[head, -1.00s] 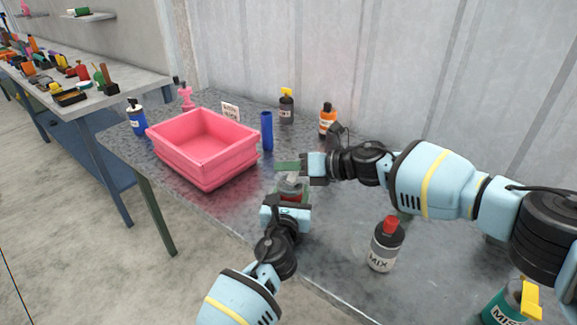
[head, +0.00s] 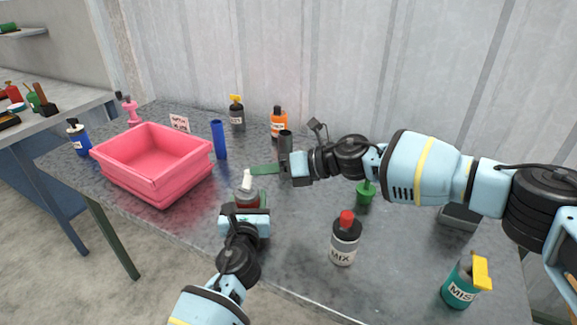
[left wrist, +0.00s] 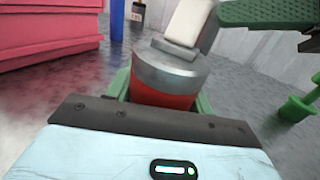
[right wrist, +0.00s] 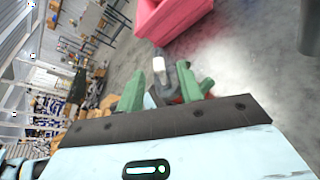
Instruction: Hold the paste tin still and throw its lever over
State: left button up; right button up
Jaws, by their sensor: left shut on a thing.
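The paste tin (head: 248,198) stands near the front edge of the table, red with a grey metal top; it also shows large in the left wrist view (left wrist: 163,98). Its white lever (head: 246,180) sticks up from the top, and shows in the left wrist view (left wrist: 190,22) and the right wrist view (right wrist: 159,66). My left gripper (head: 246,207) is shut on the tin's body, a green finger on each side. My right gripper (head: 264,169) is open and empty behind the tin, with its green fingers apart in the right wrist view (right wrist: 167,90). It appears clear of the lever.
A pink bin (head: 158,188) stands left of the tin, with a blue tube (head: 219,140) behind. A MIX bottle (head: 345,240) and a teal bottle (head: 461,283) stand at the front right. An orange bottle (head: 278,122) is near the wall. A green object (head: 366,193) stands beneath my right arm.

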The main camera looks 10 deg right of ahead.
jog(key=v, duration=0.5)
jog(key=shift+s+d+r, duration=0.1)
jog(key=shift+d+r, duration=0.05)
jog(key=shift+d, duration=0.15)
pick_arm(q)
jog(key=o, duration=1.1)
jog(key=s, duration=0.4)
jog(key=s+a, duration=0.1)
jog(key=s, duration=0.3)
jog(key=s+a, duration=0.1)
jog(key=s, duration=0.3)
